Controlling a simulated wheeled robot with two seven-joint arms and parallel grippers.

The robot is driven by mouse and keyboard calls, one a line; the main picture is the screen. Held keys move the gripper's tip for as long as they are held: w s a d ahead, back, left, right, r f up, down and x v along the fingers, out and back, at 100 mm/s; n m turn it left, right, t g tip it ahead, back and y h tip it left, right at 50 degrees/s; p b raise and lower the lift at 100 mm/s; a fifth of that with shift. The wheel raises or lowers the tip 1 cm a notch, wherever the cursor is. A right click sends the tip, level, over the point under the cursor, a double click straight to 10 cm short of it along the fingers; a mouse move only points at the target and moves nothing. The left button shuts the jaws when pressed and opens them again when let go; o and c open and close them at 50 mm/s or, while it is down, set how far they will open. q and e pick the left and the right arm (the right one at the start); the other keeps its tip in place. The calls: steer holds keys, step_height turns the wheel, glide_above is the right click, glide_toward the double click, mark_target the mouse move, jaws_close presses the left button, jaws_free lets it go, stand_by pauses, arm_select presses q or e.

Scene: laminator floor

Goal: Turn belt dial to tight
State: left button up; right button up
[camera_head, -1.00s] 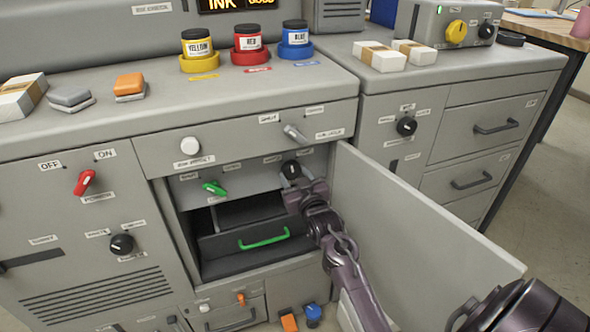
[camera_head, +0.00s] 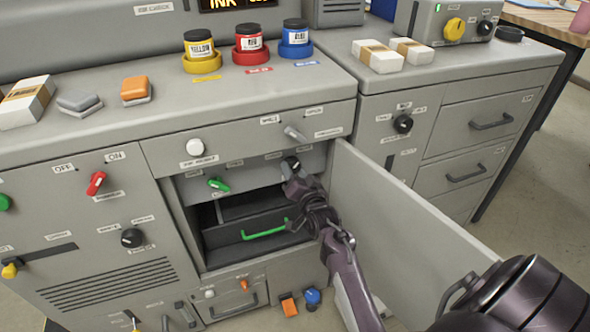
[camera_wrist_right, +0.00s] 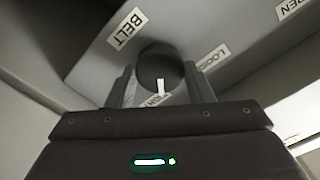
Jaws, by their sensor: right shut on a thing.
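The belt dial is a round black knob (camera_head: 290,166) inside the open bay, at the upper right of its grey inner panel. In the right wrist view the dial (camera_wrist_right: 160,66) has a white pointer mark, with a BELT label (camera_wrist_right: 127,28) and a LOOSE label (camera_wrist_right: 212,58) around it. Another label by the mark is partly hidden by the gripper. My right gripper (camera_head: 293,180) is at the dial. In the wrist view its fingers (camera_wrist_right: 160,88) are on both sides of the dial, shut on it. My left gripper is not in view.
An open grey door (camera_head: 400,215) stands right of my right arm. A green lever (camera_head: 218,185) and a drawer with a green handle (camera_head: 265,229) are in the bay. A grey lever (camera_head: 294,134) sits above the dial. Ink jars (camera_head: 250,45) stand on top.

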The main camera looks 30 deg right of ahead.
steer(key=shift+m, duration=0.4)
steer(key=o, duration=1)
steer(key=v, duration=0.7)
steer(key=shift+s, duration=0.4)
steer(key=shift+a, duration=0.1)
